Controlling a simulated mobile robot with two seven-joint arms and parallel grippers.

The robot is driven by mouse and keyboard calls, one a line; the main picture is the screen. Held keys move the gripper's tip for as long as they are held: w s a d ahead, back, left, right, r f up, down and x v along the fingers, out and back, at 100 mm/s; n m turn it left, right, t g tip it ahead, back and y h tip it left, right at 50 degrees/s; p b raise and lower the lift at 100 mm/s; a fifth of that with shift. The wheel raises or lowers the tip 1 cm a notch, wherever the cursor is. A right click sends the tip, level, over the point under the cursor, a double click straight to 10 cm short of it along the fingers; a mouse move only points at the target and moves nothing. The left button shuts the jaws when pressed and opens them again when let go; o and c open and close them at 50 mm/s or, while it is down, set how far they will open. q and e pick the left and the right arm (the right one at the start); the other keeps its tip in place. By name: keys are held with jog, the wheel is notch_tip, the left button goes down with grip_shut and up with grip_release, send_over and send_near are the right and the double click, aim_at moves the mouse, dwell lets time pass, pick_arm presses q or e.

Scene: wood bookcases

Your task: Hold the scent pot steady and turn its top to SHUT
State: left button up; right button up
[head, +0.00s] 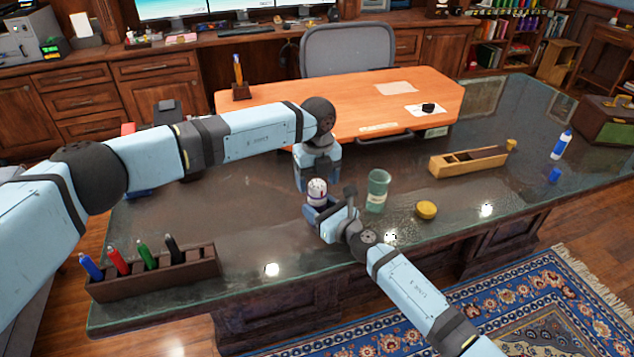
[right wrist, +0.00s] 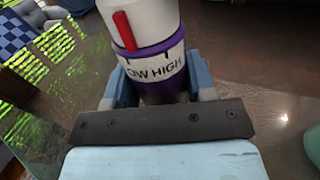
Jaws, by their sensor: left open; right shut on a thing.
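The scent pot (head: 317,189) stands upright near the middle of the glass-topped desk. In the right wrist view the scent pot (right wrist: 148,45) has a white top with a red pointer (right wrist: 124,30), purple bands and a white ring reading LOW and HIGH. My right gripper (head: 325,212) is shut on the pot's lower body, one finger on each side in the wrist view (right wrist: 163,88). My left gripper (head: 315,180) is open, pointing down just behind the top; whether it touches is unclear.
A wooden box (head: 468,163) and blue-white bottle (head: 561,146) are farther right. A marker rack (head: 155,275) is at front left. The glass between rack and pot is clear.

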pick_arm(q)
jog(key=shift+f, duration=0.6)
jog(key=c, duration=0.9)
